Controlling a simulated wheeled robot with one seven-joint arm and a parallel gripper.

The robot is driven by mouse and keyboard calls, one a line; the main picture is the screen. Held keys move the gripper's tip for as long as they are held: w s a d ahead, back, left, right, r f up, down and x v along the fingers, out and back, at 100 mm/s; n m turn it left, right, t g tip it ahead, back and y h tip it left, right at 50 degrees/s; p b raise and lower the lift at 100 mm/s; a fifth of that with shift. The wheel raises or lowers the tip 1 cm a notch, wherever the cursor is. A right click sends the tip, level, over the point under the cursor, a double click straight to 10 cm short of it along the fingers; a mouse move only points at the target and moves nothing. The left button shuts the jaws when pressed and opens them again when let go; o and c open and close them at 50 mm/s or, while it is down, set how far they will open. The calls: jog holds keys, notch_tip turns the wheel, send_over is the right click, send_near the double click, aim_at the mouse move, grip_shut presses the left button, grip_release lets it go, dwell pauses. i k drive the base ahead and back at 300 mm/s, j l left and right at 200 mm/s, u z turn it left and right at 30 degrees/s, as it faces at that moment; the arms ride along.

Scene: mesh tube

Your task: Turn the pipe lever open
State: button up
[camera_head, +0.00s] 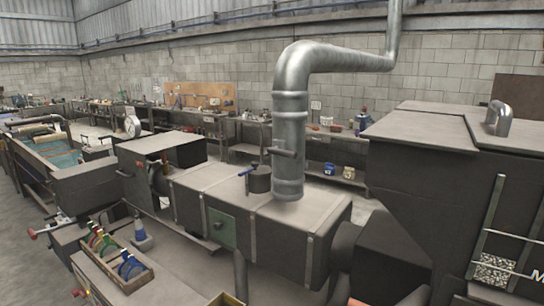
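A thick grey metal pipe (289,125) rises upright from a dark metal duct box (290,232). It bends right at the top and joins a thinner pipe that goes up. A short dark lever (283,152) sticks out to the left from the upright part of the pipe, roughly level. I cannot tell from this view whether it is open or closed. My gripper is not in view.
A small dark cylinder (260,180) with a handle stands on the duct left of the pipe. A large dark cabinet (440,170) is at the right. A bench with a tool box (118,268) and a cone (141,236) are at the lower left.

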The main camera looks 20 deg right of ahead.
aim_at(275, 151)
jog(key=j, duration=1.25)
jog(key=i, duration=0.05)
